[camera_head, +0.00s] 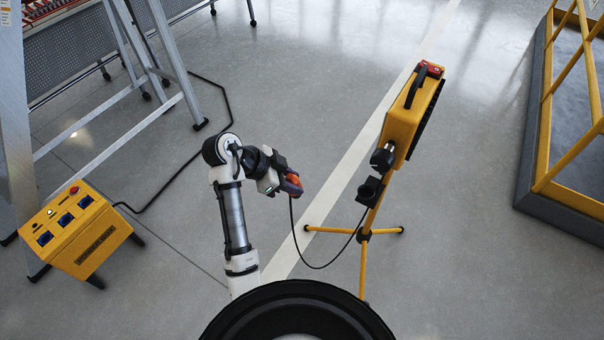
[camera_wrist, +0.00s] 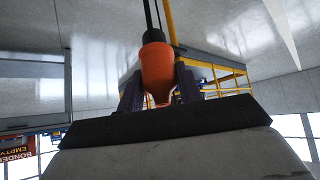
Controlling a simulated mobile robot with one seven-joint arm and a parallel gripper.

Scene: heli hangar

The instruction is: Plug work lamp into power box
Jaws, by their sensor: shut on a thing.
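The work lamp (camera_head: 405,115) is a yellow box with a black handle on a yellow tripod, right of centre in the head view. Its black cable hangs in a loop from the stand to my gripper (camera_head: 291,184). My gripper is shut on an orange plug with a black cable end (camera_wrist: 157,70), seen between the dark fingers in the wrist view. The plug is held in the air, left of the lamp. The yellow power box (camera_head: 76,232) stands at the left, with several blue sockets, a red button and a green light on its sloped top. The plug and box are well apart.
A grey metal ladder (camera_head: 115,125) stands behind the power box. A black cable (camera_head: 170,185) runs over the floor from the box. A yellow railed platform (camera_head: 570,150) is at the far right. The floor between my arm and the box is mostly clear.

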